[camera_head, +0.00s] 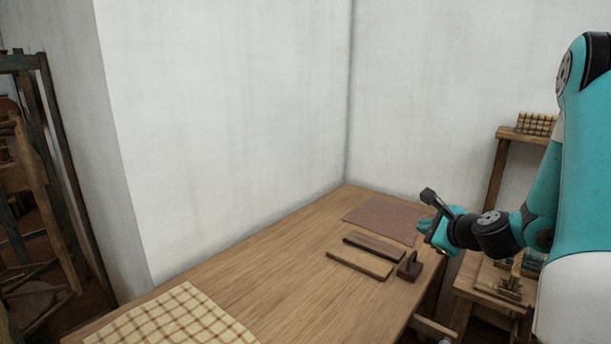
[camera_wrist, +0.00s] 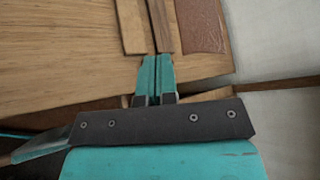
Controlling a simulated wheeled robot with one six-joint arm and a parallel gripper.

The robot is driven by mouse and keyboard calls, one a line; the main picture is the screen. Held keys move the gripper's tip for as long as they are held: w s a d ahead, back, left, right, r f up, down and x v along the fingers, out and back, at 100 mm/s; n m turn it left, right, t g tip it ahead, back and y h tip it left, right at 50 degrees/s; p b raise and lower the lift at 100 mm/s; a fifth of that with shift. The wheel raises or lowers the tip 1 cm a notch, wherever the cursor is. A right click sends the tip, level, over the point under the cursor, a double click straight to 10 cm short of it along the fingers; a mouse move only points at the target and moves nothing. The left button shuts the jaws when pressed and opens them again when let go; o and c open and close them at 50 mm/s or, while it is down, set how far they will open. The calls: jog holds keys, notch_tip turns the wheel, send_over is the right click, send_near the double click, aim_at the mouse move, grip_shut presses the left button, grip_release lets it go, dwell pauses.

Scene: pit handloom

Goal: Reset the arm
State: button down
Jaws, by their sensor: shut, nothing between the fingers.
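My gripper (camera_head: 424,226) is at the right of the head view, at the end of my teal and black arm. It is above the right edge of the wooden table (camera_head: 270,255), near the brown mat. In the wrist view the two teal fingers (camera_wrist: 156,72) are together with nothing between them. Beyond them in that view lie the table top (camera_wrist: 60,65) and two wooden strips. I cannot tell how high the fingers are above the table.
A reddish-brown mat (camera_head: 380,218), a dark strip (camera_head: 373,246), a lighter strip (camera_head: 358,263) and a dark handled block (camera_head: 409,267) lie on the table. A checked cloth (camera_head: 175,320) lies at the front. White walls stand behind; a wooden frame (camera_head: 45,190) stands left.

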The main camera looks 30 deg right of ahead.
jog(key=s+a+r+n+g+y, duration=0.1)
jog(key=a+r+n+g+y, duration=0.25)
jog(key=a+n, duration=0.8)
jog(key=a+r+n+g+y, duration=0.3)
jog(key=a+n, duration=0.4)
jog(key=a, duration=0.9)
jog(key=s+a+r+n+g, duration=0.1)
jog(key=s+a+n+g, duration=0.2)
jog(key=s+a+n, duration=0.2)
jog(key=s+a+r+n+g, duration=0.2)
jog(key=s+a+n, duration=0.4)
jog(key=s+n, duration=0.5)
jog(key=s+g+h, duration=0.1)
jog(key=s, duration=0.2)
jog(key=shift+s+n, duration=0.15)
jog(key=shift+n, duration=0.2)
jog(key=shift+s+a+g, duration=0.1)
jog(key=shift+g, duration=0.15)
